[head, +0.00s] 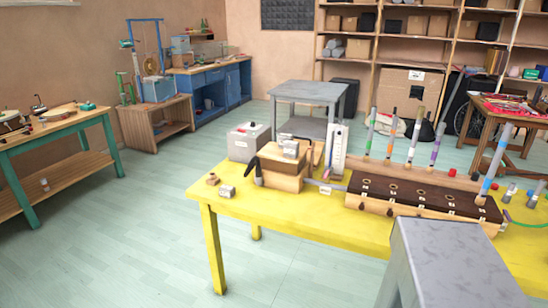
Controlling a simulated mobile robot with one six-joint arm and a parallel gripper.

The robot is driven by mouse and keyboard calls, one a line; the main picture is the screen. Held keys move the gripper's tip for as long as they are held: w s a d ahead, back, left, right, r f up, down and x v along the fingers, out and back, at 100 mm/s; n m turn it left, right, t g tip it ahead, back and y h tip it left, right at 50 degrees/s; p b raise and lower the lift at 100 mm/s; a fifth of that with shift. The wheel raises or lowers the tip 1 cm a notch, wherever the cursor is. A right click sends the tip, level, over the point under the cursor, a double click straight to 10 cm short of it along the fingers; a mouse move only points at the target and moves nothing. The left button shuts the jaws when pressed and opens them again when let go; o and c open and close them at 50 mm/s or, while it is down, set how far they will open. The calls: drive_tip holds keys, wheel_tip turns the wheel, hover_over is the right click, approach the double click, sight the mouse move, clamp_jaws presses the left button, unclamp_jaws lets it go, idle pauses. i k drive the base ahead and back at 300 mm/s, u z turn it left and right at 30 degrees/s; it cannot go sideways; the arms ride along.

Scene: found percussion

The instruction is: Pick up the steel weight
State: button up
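A small silver-grey metal piece (226,191), which looks like the steel weight, sits on the yellow table (225,209) near its left corner in the head view. It is too small to make out in detail. Similar small grey pieces stand at the table's right end, one of them here (510,192), so I cannot be sure which is the weight. My gripper is not in view.
Beside the metal piece is a small wooden block (212,179). Behind are a wooden box (280,170) and a grey box (247,142). A dark-topped rack with upright tubes (420,195) fills the right. A grey surface (455,260) stands in front. Floor on the left is clear.

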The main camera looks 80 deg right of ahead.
sight(290, 148)
drive_tip(key=u, duration=0.8)
drive_tip(key=k, duration=1.95)
drive_tip(key=z, duration=0.45)
drive_tip(key=i, duration=0.1)
drive_tip(key=z, duration=0.15)
